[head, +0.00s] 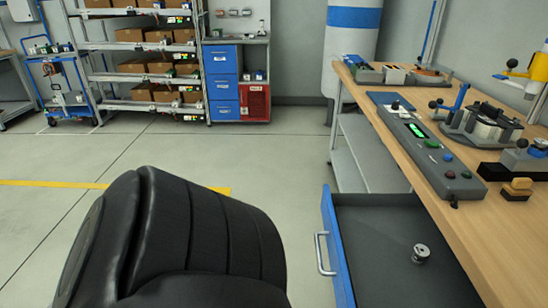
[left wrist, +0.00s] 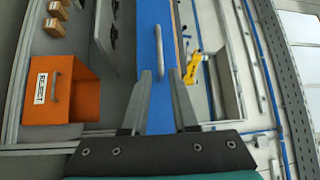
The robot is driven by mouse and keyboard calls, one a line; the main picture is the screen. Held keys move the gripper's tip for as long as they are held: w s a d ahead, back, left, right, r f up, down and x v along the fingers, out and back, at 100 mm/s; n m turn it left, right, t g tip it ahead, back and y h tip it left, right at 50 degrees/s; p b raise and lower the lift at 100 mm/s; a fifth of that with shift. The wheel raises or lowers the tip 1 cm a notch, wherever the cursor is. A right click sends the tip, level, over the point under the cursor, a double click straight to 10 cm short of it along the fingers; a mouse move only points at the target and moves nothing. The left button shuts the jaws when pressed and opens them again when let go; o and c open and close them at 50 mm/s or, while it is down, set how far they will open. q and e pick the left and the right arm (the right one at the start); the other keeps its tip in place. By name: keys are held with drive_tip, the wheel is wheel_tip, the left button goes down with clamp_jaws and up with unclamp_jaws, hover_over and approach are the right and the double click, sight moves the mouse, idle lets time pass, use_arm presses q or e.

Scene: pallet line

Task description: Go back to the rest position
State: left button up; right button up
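My left gripper (left wrist: 160,72) shows in the left wrist view. In the head view a thick black part, which looks like one of my arm links, fills the lower middle, and no gripper shows. My right gripper is in neither view.
An open drawer (head: 385,225) with a blue front sticks out below the wooden workbench (head: 470,215), holding a small metal part (head: 421,253). A control box (head: 430,150) lies on the bench. Shelving with cardboard boxes (head: 130,68) stands behind. An orange REJECT bin (left wrist: 75,105) shows in the left wrist view. The floor ahead is clear.

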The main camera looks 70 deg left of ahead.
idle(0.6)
use_arm(q)
drive_tip(key=w+d+f+n+g+h+p, duration=0.1)
drive_tip(key=w+d+f+n+g+h, duration=0.2)
drive_tip(key=f, duration=0.4)
drive_tip(key=d+f+n+g+h, duration=0.1)
drive_tip(key=d+f+g, duration=0.1)
drive_tip(key=d+f, duration=0.35)
drive_tip(key=w+d+f+n+g+h+p, duration=0.1)
drive_tip(key=w+d+f+n+g+h, duration=0.15)
drive_tip(key=f, duration=0.65)
drive_tip(key=s+d+f+n+g, duration=0.1)
drive_tip(key=s+f+n+g, duration=0.2)
drive_tip(key=s+f+g, duration=0.5)
drive_tip(key=s+f, duration=0.1)
drive_tip(key=s, duration=0.1)
drive_tip(key=shift+s+d, duration=0.15)
drive_tip(key=shift+s, duration=0.2)
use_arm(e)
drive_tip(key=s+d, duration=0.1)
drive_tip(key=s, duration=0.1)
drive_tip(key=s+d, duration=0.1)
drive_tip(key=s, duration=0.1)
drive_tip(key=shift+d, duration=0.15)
use_arm(q)
drive_tip(key=shift+s+h, duration=0.15)
drive_tip(key=shift+h, duration=0.1)
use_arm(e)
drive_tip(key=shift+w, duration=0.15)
